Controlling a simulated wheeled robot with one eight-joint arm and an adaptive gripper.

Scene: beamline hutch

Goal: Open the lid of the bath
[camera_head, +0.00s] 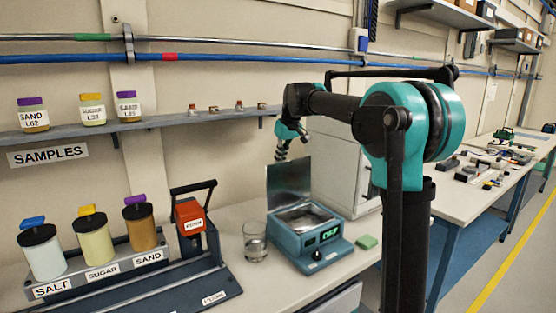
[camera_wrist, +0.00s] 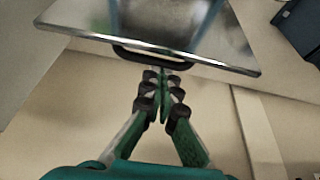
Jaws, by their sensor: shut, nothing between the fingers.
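The teal bath (camera_head: 312,258) stands on the bench with a green display on its front. Its metal lid (camera_head: 289,181) stands up, roughly upright, at the back of the open basin. In the wrist view the lid (camera_wrist: 190,25) fills the top, with a dark handle (camera_wrist: 150,54) along its near edge. My gripper (camera_head: 281,156) is above and behind the raised lid's top edge. In the wrist view my gripper (camera_wrist: 160,75) is shut and empty, its fingertips by the handle; I cannot tell whether they touch it.
A glass beaker (camera_head: 255,241) stands just left of the bath, and a green block (camera_head: 366,242) lies to its right. A rack (camera_head: 113,265) of salt, sugar and sand jars is at the left. A white cabinet (camera_head: 338,170) stands behind the bath.

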